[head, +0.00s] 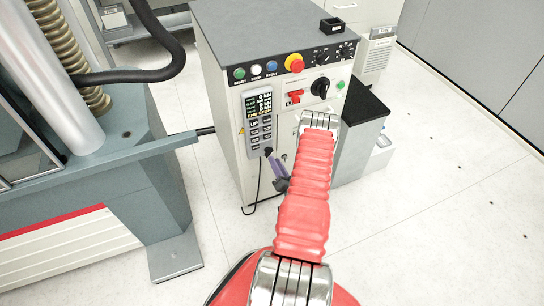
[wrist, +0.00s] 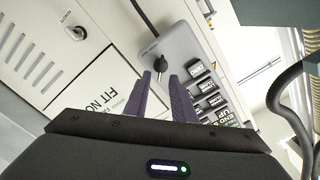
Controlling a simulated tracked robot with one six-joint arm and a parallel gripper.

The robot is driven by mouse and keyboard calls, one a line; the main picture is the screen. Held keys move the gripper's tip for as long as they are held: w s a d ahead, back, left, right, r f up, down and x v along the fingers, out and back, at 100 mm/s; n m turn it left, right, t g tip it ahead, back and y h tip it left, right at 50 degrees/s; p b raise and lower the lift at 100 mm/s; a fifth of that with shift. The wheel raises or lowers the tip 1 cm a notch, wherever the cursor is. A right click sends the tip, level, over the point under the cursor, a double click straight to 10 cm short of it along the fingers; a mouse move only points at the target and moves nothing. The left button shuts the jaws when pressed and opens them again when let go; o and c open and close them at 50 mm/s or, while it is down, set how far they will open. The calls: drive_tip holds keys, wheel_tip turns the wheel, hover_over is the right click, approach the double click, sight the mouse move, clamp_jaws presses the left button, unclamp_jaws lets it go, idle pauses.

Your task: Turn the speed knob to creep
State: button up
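A grey handset (head: 262,118) with a lit display and rows of buttons hangs on the cabinet front. A small black knob (wrist: 162,66) sits near the handset's end, past the buttons; it also shows in the head view (head: 268,151). I cannot read its markings or setting. My gripper (wrist: 160,76) is open, its two purple fingers pointing at the handset. The knob shows just beyond and between the fingertips in the wrist view; I cannot tell whether they touch. In the head view my gripper (head: 270,158) is at the handset's lower end, partly hidden by my arm.
The cabinet (head: 225,95) also carries coloured buttons, a red stop button (head: 294,63), small black knobs and a large black rotary switch (head: 320,87). A key switch (wrist: 75,33) is on the cabinet face. The testing machine (head: 120,165) stands left.

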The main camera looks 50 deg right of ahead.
sight(269, 152)
drive_tip(key=x, duration=0.4)
drive_tip(key=shift+w+d, duration=0.15)
drive_tip(key=shift+w, duration=0.2)
drive_tip(key=shift+c, duration=0.3)
clamp_jaws()
